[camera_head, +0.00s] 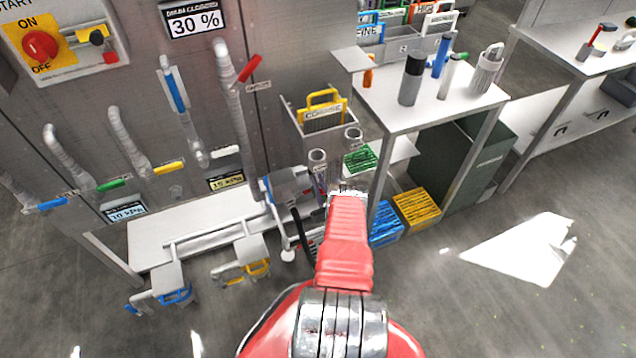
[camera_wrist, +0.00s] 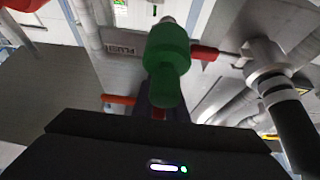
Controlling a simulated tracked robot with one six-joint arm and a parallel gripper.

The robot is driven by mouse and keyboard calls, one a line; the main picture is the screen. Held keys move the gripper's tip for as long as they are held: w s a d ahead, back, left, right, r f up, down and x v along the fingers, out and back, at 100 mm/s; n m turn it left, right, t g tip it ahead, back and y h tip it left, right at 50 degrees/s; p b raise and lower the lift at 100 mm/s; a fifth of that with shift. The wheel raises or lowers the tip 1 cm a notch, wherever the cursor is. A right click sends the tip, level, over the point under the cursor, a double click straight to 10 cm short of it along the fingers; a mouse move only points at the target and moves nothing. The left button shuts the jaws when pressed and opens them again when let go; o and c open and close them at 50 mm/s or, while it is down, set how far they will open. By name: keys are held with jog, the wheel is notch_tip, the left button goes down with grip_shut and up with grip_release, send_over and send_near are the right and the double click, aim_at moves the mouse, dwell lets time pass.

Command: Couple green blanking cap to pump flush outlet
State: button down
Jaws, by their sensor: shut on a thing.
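The green blanking cap (camera_wrist: 168,58) stands out in the middle of the wrist view, with a wide body and a narrower end toward me. My gripper (camera_wrist: 160,104) is shut on its near end; the dark jaws are partly hidden behind the cap. A small pale end (camera_wrist: 167,21) shows just beyond the cap's far end; I cannot tell whether they touch. A label reading FLUSH (camera_wrist: 123,50) is just left of the cap. In the head view my red arm reaches toward the pump (camera_head: 288,188) and hides the cap and jaws.
A red lever (camera_wrist: 204,53) is close right of the cap, and a black-ended grey pipe (camera_wrist: 288,118) stands farther right. In the head view, a white table (camera_head: 378,92) holding cylinders stands right of the pump. Blue and yellow crates (camera_head: 416,210) sit below it.

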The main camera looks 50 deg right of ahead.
jog(key=c, duration=1.8)
grip_release()
jog(key=shift+o, duration=0.2)
jog(key=shift+g, duration=0.3)
jog(key=shift+w+d+r+g+y, duration=0.1)
jog(key=shift+w+d+g+y, duration=0.15)
jog(key=shift+g+y, duration=0.45)
jog(key=shift+w+d+g+y, duration=0.1)
jog(key=shift+w+g+y, duration=0.2)
jog(key=shift+g, duration=0.4)
jog(key=shift+w+d+g+y, duration=0.1)
jog(key=shift+g+y, duration=0.3)
jog(key=shift+g, duration=0.3)
jog(key=shift+s+a, duration=0.2)
jog(key=shift+s, duration=0.15)
jog(key=v, duration=1.3)
